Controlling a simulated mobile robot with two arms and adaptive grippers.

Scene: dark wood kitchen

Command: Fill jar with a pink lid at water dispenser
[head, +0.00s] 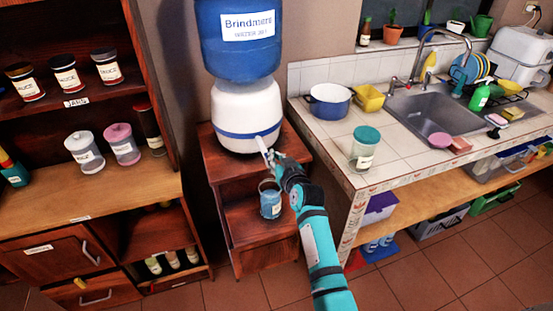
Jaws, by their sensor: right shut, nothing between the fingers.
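A jar with a pink lid (122,145) stands upright on the open shelf at left, closed, beside a white-lidded jar. The water dispenser (248,110) has a white base and a big blue bottle on top, and stands on a wooden stand. My right gripper (272,161) is at the dispenser's tap, on the front of the white base. Its fingers are shut with nothing between them; I cannot tell whether they touch the tap. My left gripper is out of view.
A teal-lidded jar (364,148) stands near the front left corner of the tiled counter (330,125). A blue pot (329,104) and a sink (432,112) are further back. Several small jars fill the upper left shelf. The tiled floor at front is clear.

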